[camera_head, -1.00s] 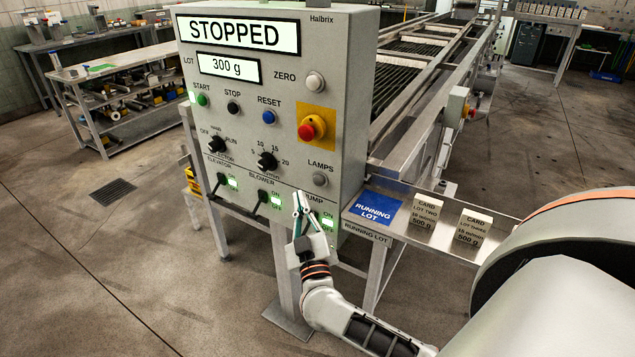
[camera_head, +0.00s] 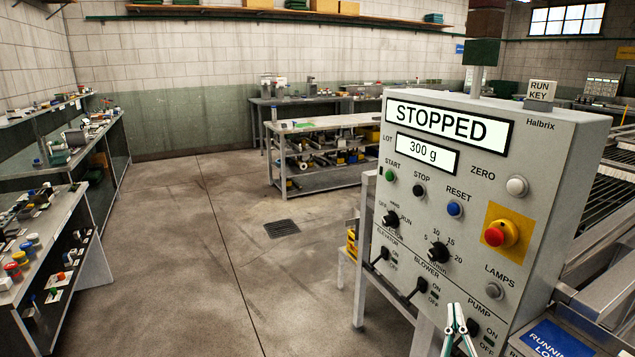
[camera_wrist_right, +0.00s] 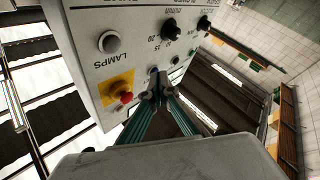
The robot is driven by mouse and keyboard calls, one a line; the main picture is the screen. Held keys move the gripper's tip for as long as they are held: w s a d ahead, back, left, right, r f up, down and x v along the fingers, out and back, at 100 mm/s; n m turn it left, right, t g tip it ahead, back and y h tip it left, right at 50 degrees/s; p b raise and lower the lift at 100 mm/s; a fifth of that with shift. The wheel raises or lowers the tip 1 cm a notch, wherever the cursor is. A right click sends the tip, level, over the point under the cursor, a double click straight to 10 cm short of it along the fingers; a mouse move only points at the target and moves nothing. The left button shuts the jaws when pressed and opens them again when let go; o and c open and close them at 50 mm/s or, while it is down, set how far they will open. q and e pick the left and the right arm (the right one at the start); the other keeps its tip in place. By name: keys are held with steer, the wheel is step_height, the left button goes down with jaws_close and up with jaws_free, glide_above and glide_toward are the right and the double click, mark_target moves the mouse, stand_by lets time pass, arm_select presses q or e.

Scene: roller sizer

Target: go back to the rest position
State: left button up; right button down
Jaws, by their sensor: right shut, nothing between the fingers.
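My right gripper (camera_head: 456,308) shows at the bottom of the head view, in front of the panel's lower edge beside the PUMP switch (camera_head: 474,328). Its green fingers are together and hold nothing. The right wrist view shows the closed fingertips (camera_wrist_right: 158,84) in front of the panel face; whether they touch it I cannot tell. The grey control panel (camera_head: 555,190) reads STOPPED and 300 g. The ELEVATOR switch (camera_head: 380,256) and BLOWER switch (camera_head: 416,292) levers slant down to the left. My left gripper is in neither current view.
A red stop button (camera_head: 494,236) on a yellow plate juts from the panel. A blue RUNNING LOT card (camera_head: 553,340) lies at lower right. Shelves with small items (camera_head: 45,215) line the left. A bench (camera_head: 320,123) stands behind. Open floor (camera_head: 190,270) lies between.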

steer(key=s+a+f+n+g+y, duration=0.2)
steer(key=s+a+f+y, duration=0.25)
steer(key=a+f, duration=0.2)
steer(key=s+a+f+n+g+y, duration=0.1)
steer(key=s+a+f+n+y, duration=0.1)
steer(key=s+a+f+y, duration=0.35)
arm_select(q)
steer(key=a+f, duration=0.1)
steer(key=s+a+f, duration=0.1)
steer(key=shift+s+f+y, duration=0.15)
steer(key=shift+f+y, duration=0.25)
arm_select(e)
steer(key=s+d+f+m+g, duration=0.1)
steer(key=s+f+g, duration=0.2)
steer(key=s+f, duration=0.3)
steer(key=s+d+f+m+g+h, duration=0.1)
steer(key=s+f+g, duration=0.3)
steer(key=s+f, duration=0.3)
step_height(320, 180, down, 6)
steer(key=shift+r+h, duration=0.2)
steer(key=shift+h, duration=0.1)
arm_select(q)
steer(key=shift+a, duration=0.2)
arm_select(e)
steer(key=shift+a, duration=0.1)
